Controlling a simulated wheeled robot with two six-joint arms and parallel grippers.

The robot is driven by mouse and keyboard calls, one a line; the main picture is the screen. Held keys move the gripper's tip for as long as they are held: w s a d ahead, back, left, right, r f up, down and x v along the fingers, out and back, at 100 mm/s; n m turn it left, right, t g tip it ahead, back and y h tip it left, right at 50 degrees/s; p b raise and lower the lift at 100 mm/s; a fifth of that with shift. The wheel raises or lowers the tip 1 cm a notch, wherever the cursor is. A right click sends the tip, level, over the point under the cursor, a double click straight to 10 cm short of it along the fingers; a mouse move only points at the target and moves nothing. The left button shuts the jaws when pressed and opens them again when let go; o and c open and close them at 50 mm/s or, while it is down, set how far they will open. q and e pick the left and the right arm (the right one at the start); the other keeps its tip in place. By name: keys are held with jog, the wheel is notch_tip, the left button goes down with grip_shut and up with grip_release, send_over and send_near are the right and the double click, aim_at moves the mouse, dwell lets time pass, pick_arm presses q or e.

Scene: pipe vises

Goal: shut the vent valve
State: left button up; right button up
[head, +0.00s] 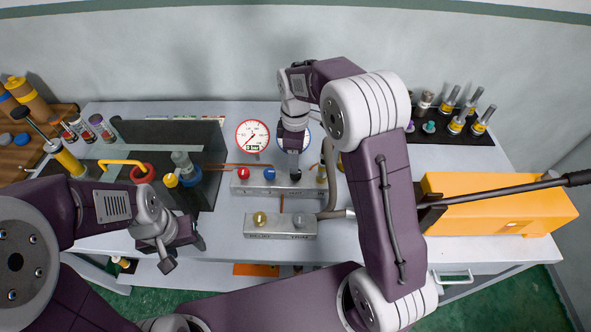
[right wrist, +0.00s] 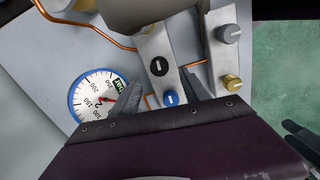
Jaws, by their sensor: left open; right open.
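The upper valve block (head: 255,187) carries a red knob (head: 244,172), a blue knob (head: 269,174) and a black knob (head: 295,175). The lower block (head: 281,233) carries a brass knob (head: 260,218) and a grey knob (head: 299,221). Their labels are too small to tell which is the vent valve. My right gripper (head: 293,148) is open above and behind the black knob. In the right wrist view its fingers stand either side of the black knob (right wrist: 159,68) and blue knob (right wrist: 170,98), apparently holding nothing. My left gripper (head: 184,250) is open and empty at the front left.
A red-rimmed gauge (head: 253,136) stands behind the upper block; a blue-rimmed gauge (right wrist: 98,95) is beside my right fingers. A grey hose (head: 328,185) and an orange pump with a long lever (head: 500,200) are to the right.

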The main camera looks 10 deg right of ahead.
notch_tip(320, 180, down, 6)
jog(key=shift+f, duration=0.1)
grip_shut()
jog(key=shift+m, duration=0.3)
jog(key=m+p, duration=0.2)
jog(key=shift+r+m, duration=0.2)
jog(key=shift+m, duration=0.2)
jog(key=m+p, duration=0.1)
jog(key=m, duration=0.3)
jog(key=m+p, duration=0.1)
jog(key=m, duration=0.4)
jog(key=shift+p, duration=0.35)
jog(key=m, duration=0.4)
jog(key=shift+w+p, duration=0.1)
jog(key=shift+p, duration=0.3)
jog(key=shift+m, duration=0.3)
